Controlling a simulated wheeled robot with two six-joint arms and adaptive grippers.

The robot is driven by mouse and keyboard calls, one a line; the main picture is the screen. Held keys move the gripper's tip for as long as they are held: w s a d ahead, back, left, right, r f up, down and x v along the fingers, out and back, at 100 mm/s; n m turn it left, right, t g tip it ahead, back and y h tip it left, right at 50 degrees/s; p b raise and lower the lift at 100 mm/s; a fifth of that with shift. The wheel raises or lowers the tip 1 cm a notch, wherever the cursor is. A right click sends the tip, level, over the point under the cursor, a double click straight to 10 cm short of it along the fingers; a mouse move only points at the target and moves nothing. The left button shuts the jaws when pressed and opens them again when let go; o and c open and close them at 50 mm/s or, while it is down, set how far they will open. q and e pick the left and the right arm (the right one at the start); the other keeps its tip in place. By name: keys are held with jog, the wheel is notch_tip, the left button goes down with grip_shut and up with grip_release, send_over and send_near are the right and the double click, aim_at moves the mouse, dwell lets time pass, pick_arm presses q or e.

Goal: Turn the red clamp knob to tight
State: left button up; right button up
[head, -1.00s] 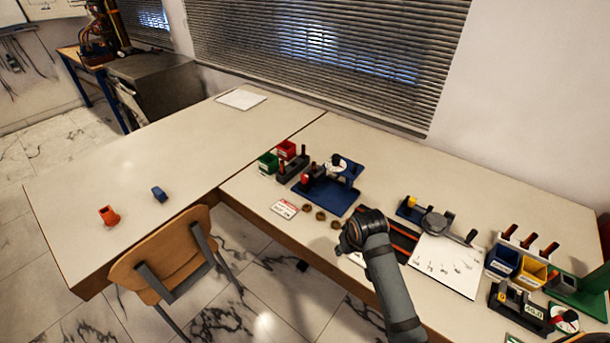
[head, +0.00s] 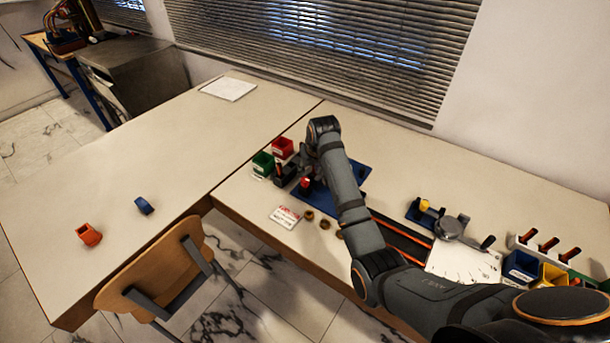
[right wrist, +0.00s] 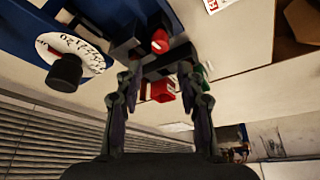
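My right gripper (head: 309,168) hangs from the bent wrist over the blue base plate (head: 352,172) of the rig, and the arm hides much of it. In the right wrist view, the two fingers of the gripper (right wrist: 160,76) are apart, with nothing seen held. A round red knob (right wrist: 160,41) shows on a dark block just past the fingertips, roughly between them. A red piece, seemingly this knob (head: 306,183), also shows below the gripper in the head view. I cannot tell whether the fingers touch it. My left gripper is out of view.
A white dial with a black knob (right wrist: 65,70) stands beside the gripper. Green (head: 262,163) and red (head: 283,148) bins sit left of the rig. A sign card (head: 285,217) and brass rings (head: 325,224) lie in front. The left table is mostly clear.

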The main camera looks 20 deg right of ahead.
aim_at(305, 180)
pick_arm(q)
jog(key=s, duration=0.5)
pick_arm(e)
jog(key=x, duration=0.6)
jog(key=shift+w+f, duration=0.3)
jog(key=x, duration=0.2)
jog(key=shift+w+f, duration=0.2)
jog(key=shift+f, duration=0.25)
jog(key=shift+c, duration=0.4)
jog(key=c, duration=0.5)
grip_shut()
jog(key=shift+a+r+m+p, duration=0.1)
jog(key=shift+r+m+p, duration=0.2)
jog(key=shift+p, duration=0.4)
jog(key=shift+m+h+p, duration=0.3)
jog(key=shift+m+p, duration=0.05)
jog(key=shift+m, duration=0.05)
jog(key=shift+f, duration=0.15)
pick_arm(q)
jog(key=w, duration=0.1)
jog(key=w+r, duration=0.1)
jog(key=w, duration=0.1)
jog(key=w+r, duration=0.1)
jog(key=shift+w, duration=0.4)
pick_arm(e)
jog(key=shift+f+m, duration=0.1)
jog(key=shift+m, duration=0.2)
